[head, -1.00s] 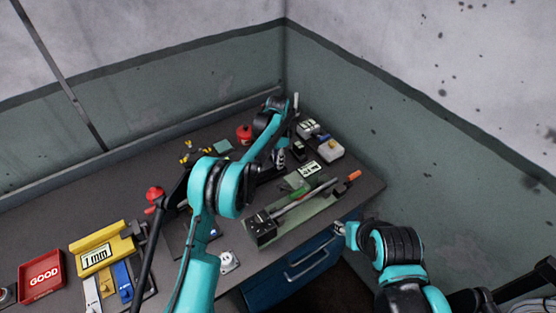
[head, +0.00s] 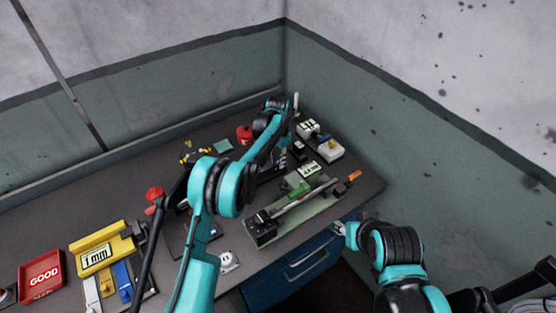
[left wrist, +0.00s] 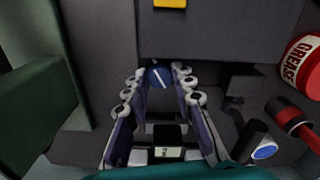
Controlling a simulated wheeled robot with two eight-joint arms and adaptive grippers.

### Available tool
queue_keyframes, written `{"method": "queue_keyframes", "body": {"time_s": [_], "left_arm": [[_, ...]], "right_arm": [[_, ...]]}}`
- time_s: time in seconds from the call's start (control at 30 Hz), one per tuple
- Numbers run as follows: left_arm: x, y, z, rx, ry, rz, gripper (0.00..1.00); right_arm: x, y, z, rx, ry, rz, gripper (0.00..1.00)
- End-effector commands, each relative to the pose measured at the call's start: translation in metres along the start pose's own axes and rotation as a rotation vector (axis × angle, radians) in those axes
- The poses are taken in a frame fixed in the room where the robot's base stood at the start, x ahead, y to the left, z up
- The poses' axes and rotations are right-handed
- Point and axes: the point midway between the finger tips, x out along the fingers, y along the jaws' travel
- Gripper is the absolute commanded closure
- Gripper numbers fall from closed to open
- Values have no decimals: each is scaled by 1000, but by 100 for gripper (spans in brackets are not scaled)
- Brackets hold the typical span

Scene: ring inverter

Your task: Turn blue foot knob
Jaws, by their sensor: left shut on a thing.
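The blue foot knob (left wrist: 161,76) is a round blue disc with a pale line across it, at the top centre of the left wrist view, low on a dark grey body (left wrist: 205,35). My left gripper (left wrist: 160,80) is shut on the knob, with a finger at each side of it. In the head view my left arm reaches to the back of the bench, and its fingers and the knob are mostly hidden there. My right gripper (head: 340,229) hangs by the bench's front edge, apart from the knob; its fingers are too small to read.
A red grease can (left wrist: 303,65) and a blue-ended dark handle (left wrist: 263,151) lie to the right in the left wrist view. A green fixture (head: 300,215) with a rod stands at the bench's front right.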

Motion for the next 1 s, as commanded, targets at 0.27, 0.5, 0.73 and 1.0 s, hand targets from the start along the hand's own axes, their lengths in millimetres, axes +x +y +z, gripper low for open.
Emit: {"method": "queue_keyframes", "body": {"time_s": [0.27, 0.5, 0.73, 1.0], "left_arm": [[0, 0, 0, 1, 0, 0, 62], [0, 0, 0, 1, 0, 0, 54], [-12, 0, 0, 1, 0, 0, 54], [-67, 0, 0, 1, 0, 0, 54]], "right_arm": [[0, 0, 0, 0, 0, 0, 60], [0, 0, 0, 0, 0, 0, 60], [0, 0, 0, 0, 0, 0, 60], [0, 0, 0, 0, 0, 0, 60]]}}
